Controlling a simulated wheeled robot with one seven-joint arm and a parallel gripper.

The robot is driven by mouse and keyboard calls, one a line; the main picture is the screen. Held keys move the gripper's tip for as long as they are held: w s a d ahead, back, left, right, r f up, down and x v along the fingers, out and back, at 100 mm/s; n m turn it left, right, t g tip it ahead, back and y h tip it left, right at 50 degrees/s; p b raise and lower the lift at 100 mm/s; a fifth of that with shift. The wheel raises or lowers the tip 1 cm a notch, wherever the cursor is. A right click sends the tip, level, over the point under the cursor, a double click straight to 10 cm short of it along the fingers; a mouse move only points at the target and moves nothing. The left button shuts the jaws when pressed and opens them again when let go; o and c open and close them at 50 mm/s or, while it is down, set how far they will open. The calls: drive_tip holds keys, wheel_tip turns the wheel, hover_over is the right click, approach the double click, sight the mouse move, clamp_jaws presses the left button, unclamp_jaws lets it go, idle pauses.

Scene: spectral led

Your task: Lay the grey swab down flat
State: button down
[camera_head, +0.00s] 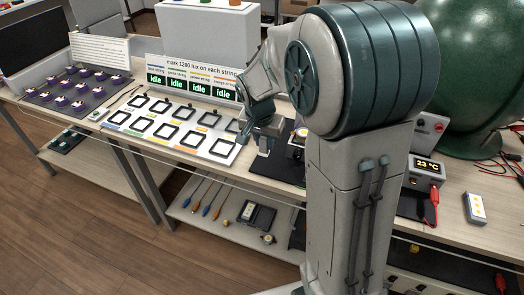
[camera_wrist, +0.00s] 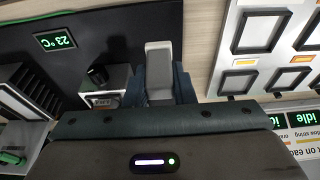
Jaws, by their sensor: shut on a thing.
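The grey swab (camera_wrist: 158,62) shows in the wrist view as a pale grey, blocky bar with a lighter end. It sits between the two teal fingers of my gripper (camera_wrist: 160,88), which is shut on it. The swab's end sticks out past the fingertips, over the edge between a black mat (camera_wrist: 125,35) and the pale wooden bench. In the head view my gripper (camera_head: 263,143) is over the bench, just right of the white string board. My arm hides part of that area. I cannot tell whether the swab touches the surface.
The white board (camera_head: 170,128) with several dark square frames lies left of my gripper. Behind it stands a sign with several "idle" displays (camera_head: 190,88). In the wrist view, a box with a black knob (camera_wrist: 98,76) and a 23 °C display (camera_wrist: 55,40) are near on the mat.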

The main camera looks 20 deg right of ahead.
sight(262, 151)
drive_tip(key=shift+a+f, duration=0.25)
drive_tip(key=shift+f, duration=1.85)
drive_tip(key=shift+f+b, duration=0.2)
drive_tip(key=shift+b, duration=0.2)
drive_tip(key=c, duration=1.2)
unclamp_jaws()
